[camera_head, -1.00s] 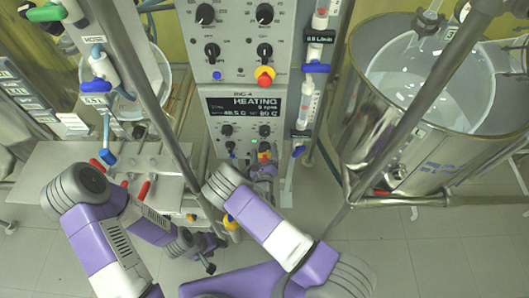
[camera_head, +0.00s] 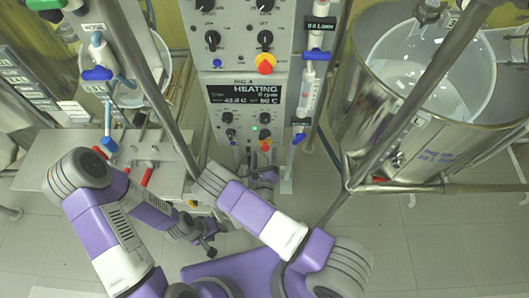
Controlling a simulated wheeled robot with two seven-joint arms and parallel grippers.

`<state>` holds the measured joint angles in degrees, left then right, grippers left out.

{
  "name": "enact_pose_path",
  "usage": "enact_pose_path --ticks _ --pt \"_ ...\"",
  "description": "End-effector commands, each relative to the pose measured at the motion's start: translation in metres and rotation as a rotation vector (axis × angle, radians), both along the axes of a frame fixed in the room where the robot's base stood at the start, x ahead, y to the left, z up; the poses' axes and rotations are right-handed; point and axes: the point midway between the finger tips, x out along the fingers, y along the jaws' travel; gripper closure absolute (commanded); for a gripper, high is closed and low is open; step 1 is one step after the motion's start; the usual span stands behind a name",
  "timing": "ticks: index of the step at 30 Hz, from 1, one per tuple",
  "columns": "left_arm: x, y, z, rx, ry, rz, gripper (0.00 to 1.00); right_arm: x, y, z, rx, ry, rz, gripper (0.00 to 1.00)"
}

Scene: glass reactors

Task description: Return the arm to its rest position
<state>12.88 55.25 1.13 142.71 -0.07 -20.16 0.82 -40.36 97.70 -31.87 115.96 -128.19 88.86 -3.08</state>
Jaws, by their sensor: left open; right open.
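My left arm, purple and white, comes in from the lower left and bends at a grey elbow. Its dark gripper (camera_head: 208,248) hangs low, over the floor in front of the steel bench, apart from everything and empty. My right arm comes in from the bottom right and bends in front of the control panel. Its gripper (camera_head: 266,180) is small and partly hidden behind the forearm, below the panel; I see nothing held in it.
The control panel (camera_head: 220,72) with knobs, a red-yellow button and a HEATING display stands in the middle. A steel vessel (camera_head: 375,130) stands at right. A bench (camera_head: 160,160) with red-handled valves is at left. Diagonal steel poles cross the view. Floor at lower right is clear.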

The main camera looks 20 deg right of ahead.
Motion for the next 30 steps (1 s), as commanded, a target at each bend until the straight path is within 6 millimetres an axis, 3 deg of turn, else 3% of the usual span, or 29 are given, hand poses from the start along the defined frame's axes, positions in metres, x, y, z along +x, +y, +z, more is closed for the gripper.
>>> enact_pose_path --ticks 12,14,17,20,21,24,27,30 --pt "0.0 0.0 0.0 0.0 0.0 0.0 0.51 0.0 -0.002 -0.001 0.002 0.003 -0.008 0.19" --pt "0.0 0.0 0.0 0.0 0.0 0.0 0.51 -0.003 -0.009 -0.002 0.011 0.013 -0.044 0.19" --pt "0.0 0.0 0.001 0.0 0.0 0.0 0.51 -0.016 -0.04 -0.008 0.057 0.057 -0.199 0.19" --pt "0.0 0.0 0.002 0.0 0.0 0.0 0.51 -0.052 -0.088 -0.022 0.155 0.132 -0.48 0.19" --pt "0.0 0.0 0.002 0.0 0.0 0.0 0.51 -0.074 -0.105 -0.029 0.211 0.167 -0.615 0.19" --pt "0.0 0.0 0.003 0.0 0.0 0.0 0.51 -0.14 -0.133 -0.048 0.383 0.25 -0.97 0.19" --pt "0.0 0.0 0.004 0.0 0.0 0.0 0.51 -0.206 -0.129 -0.066 0.59 0.308 -1.309 0.19" --pt "0.0 0.0 0.006 0.0 0.0 0.0 0.51 -0.258 -0.1 -0.077 0.826 0.333 -1.626 0.19"
